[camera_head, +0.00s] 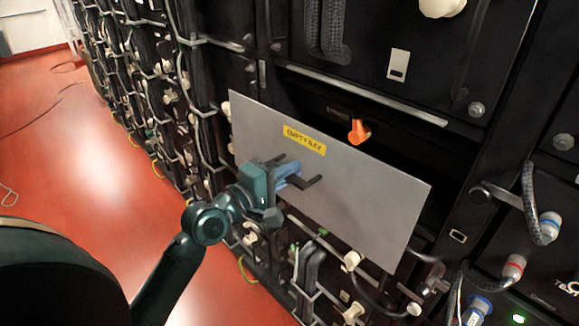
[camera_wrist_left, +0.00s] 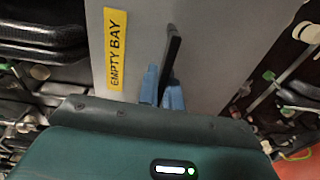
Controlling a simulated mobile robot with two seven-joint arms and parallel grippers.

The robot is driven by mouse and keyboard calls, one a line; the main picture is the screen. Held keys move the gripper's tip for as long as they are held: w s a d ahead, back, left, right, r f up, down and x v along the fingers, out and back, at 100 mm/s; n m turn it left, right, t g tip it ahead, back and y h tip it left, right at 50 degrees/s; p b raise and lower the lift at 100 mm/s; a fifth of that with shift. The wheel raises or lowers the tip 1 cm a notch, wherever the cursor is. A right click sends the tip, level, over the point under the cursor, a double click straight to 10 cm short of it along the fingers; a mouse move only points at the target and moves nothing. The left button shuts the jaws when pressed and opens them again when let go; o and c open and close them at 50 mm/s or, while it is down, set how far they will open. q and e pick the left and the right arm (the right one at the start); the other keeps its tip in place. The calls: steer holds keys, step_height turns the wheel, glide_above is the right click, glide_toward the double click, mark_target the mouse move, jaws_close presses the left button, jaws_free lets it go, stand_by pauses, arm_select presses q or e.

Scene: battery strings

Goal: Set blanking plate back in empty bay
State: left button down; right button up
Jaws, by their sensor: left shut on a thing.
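The blanking plate (camera_head: 360,190) is a grey flat panel with a yellow "EMPTY BAY" label (camera_head: 304,140) and a black handle (camera_head: 304,182). My left gripper (camera_head: 288,175) is shut on the handle, its blue fingers around it. The plate is held tilted in front of the black rack. The empty bay (camera_head: 330,105) shows as a dark opening above and behind the plate; its lower part is hidden by the plate. In the left wrist view the plate (camera_wrist_left: 215,45) and its label (camera_wrist_left: 115,50) lie just beyond the blue fingertips (camera_wrist_left: 162,92). My right gripper is not in view.
An orange knob (camera_head: 359,130) sticks out at the bay, close to the plate's upper edge. Cables and connectors (camera_head: 545,228) hang at the right. More cables and white fittings (camera_head: 352,260) lie below the plate. The red floor (camera_head: 90,150) at left is mostly clear.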

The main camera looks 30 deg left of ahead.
arm_select(q)
steer(key=shift+w+r+h, duration=0.2)
steer(key=shift+r+h, duration=0.1)
steer(key=shift+r, duration=0.35)
steer(key=shift+w, duration=0.15)
steer(key=x, duration=1.5)
steer(key=shift+w+d+r, duration=0.1)
steer(key=shift+w+d, duration=0.1)
steer(key=shift+w, duration=0.1)
steer(key=shift+f+b, duration=0.35)
steer(key=shift+f, duration=0.2)
steer(key=shift+f, duration=0.2)
steer(key=shift+r, duration=0.1)
